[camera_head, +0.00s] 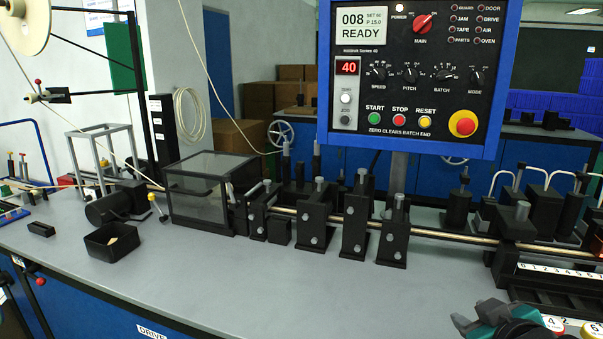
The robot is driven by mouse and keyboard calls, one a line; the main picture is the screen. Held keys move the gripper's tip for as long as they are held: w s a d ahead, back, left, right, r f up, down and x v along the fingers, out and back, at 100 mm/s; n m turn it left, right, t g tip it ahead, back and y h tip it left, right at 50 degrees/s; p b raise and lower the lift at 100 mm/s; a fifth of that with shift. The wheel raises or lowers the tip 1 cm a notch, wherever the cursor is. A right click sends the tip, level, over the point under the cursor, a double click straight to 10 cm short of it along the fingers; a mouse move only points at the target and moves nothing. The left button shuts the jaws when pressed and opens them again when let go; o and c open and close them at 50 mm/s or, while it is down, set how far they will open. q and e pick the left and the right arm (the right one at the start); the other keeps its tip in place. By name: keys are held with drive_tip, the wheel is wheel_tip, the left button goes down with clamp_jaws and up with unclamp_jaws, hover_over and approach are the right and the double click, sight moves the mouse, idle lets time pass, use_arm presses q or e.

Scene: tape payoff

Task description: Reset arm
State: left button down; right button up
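My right gripper (488,318) shows at the bottom right, over the front part of the bench. Its dark and teal fingers are partly cut off by the frame edge, and I cannot tell whether they are apart. I see nothing clearly held in it. My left gripper is out of view. At the far left, a cream reel (22,25) hangs high, with a thin strand running down from it. Below the reel, a short horizontal black arm (58,96) with a red-tipped knob joins a black post.
The grey bench (270,290) is clear along its front middle. A black machine line with a clear-walled box (205,190) runs across it. A control panel (410,75) reading READY stands behind. A small black bin (112,242) sits at left; round numbered labels (553,324) lie near my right gripper.

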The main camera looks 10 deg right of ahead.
drive_tip(key=s+a+f+g+y, duration=0.3)
drive_tip(key=s+a+f+g, duration=0.5)
drive_tip(key=s+a+f, duration=0.8)
drive_tip(key=w+f+t+y, duration=0.2)
drive_tip(key=w+f+t, duration=0.4)
drive_tip(key=f+t, duration=0.1)
drive_tip(key=shift+w+a+f, duration=0.2)
drive_tip(key=shift+a+f, duration=0.2)
drive_tip(key=shift+f, duration=0.05)
